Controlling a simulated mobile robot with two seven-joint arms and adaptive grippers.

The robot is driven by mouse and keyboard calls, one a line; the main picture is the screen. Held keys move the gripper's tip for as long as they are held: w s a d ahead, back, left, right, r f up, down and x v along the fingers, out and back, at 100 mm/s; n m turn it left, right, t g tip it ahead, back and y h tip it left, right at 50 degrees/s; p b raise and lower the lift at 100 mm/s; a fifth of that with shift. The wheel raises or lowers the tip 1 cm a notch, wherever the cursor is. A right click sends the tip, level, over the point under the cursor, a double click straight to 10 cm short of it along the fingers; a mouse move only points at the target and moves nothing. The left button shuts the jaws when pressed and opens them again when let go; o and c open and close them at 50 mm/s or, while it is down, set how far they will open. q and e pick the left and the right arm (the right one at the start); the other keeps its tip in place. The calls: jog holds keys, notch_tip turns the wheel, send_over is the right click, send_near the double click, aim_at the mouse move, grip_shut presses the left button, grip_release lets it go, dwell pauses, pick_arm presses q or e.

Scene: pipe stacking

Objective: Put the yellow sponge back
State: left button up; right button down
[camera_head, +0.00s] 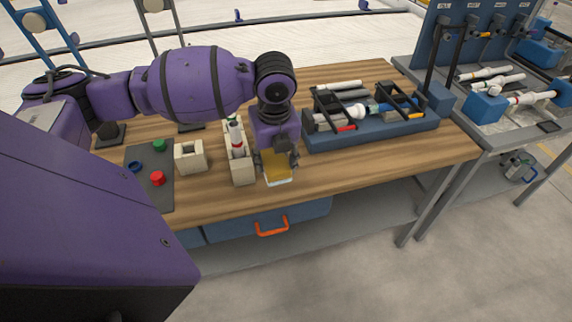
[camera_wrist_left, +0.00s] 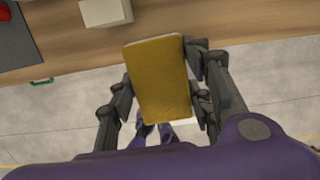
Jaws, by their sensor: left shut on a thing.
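The yellow sponge (camera_head: 278,169) is at the front part of the wooden table, right of the long beige holder. My left gripper (camera_head: 275,160) comes down over it from above and is shut on it, one finger on each side. In the left wrist view the sponge (camera_wrist_left: 158,80) fills the space between the fingers of my left gripper (camera_wrist_left: 160,72). A pale edge shows under the sponge in the head view; I cannot tell whether it touches the table. My right gripper is not in view.
The long beige holder (camera_head: 242,170) with a white-and-red pipe stands close left of the gripper. A beige block (camera_head: 190,157) and a dark mat (camera_head: 148,188) with coloured rings lie further left. A blue tray of pipes (camera_head: 375,132) is at right. The table's front edge is near.

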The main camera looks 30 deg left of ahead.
pick_arm(q)
jog(key=shift+w+a+f, duration=0.1)
jog(key=shift+w+a, duration=0.1)
jog(key=shift+w, duration=0.05)
jog(key=w+a+f, duration=0.1)
jog(key=w+f, duration=0.2)
jog(key=w+a+f+b, duration=0.1)
jog(key=w+a+f, duration=0.1)
jog(key=w, duration=0.2)
jog(key=w+a+f, duration=0.2)
jog(key=w+f, duration=0.1)
jog(key=w, duration=0.1)
jog(key=shift+w+f, duration=0.2)
jog(key=shift+f, duration=0.1)
jog(key=shift+w+a+f+b, duration=0.25)
jog(key=shift+w+f+b, duration=0.1)
jog(key=shift+w+f, duration=0.25)
notch_tip(320, 180, down, 3)
jog(key=shift+m, duration=0.3)
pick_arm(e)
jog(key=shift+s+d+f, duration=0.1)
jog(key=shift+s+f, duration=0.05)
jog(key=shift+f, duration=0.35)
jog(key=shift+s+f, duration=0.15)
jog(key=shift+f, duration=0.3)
